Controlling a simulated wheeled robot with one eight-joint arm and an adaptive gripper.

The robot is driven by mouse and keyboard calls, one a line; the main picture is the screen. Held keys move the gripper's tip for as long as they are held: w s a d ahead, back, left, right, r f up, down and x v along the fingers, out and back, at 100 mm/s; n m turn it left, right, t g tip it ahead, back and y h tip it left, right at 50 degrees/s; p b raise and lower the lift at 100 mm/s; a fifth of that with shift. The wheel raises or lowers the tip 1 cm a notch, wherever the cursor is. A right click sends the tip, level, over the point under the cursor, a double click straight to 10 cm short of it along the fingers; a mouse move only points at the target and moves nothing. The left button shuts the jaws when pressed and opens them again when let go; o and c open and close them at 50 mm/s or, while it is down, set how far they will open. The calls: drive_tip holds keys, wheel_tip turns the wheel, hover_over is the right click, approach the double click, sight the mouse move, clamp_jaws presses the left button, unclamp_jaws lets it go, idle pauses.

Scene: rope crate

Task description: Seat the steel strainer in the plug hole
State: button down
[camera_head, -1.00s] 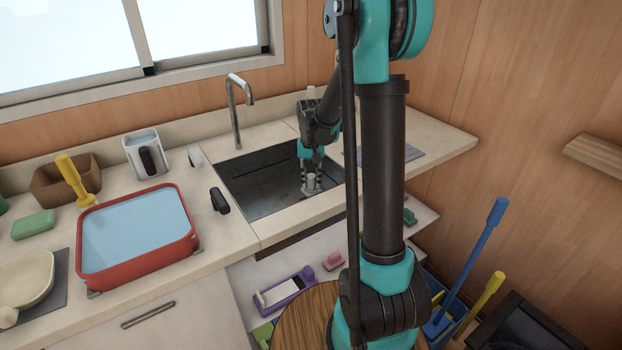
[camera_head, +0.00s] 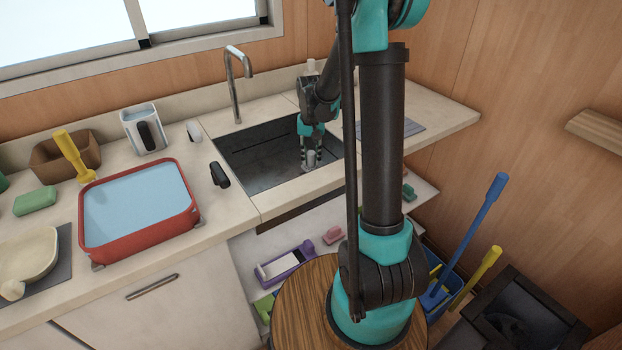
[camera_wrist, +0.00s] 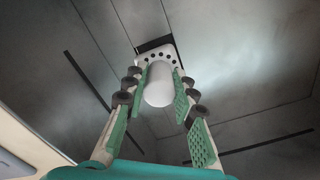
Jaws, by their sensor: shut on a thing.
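My gripper (camera_head: 311,152) reaches down into the sink (camera_head: 240,174) and is shut on the steel strainer (camera_head: 309,164). In the wrist view the strainer's pale cylindrical knob (camera_wrist: 158,86) sits between the green finger pads of my gripper (camera_wrist: 160,98). Its flat plate with small round holes (camera_wrist: 150,54) shows beyond the knob. A dark square-edged opening, the plug hole (camera_wrist: 154,44), shows just past the plate's far edge. The plate covers part of it. I cannot tell whether the plate touches the sink floor.
A tap (camera_head: 236,85) stands behind the sink. A red tub of water (camera_head: 188,218) and a black-handled item (camera_head: 219,175) are on the counter left of it. The sink walls surround my gripper. A shelf with a purple item (camera_head: 287,262) lies below.

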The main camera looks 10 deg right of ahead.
sight(311, 166)
drive_tip(key=shift+f, duration=1.15)
drive_tip(key=shift+f, duration=0.9)
idle(0.9)
drive_tip(key=c, duration=1.2)
unclamp_jaws()
drive_tip(key=shift+o, duration=0.2)
wheel_tip(311, 166, up, 12)
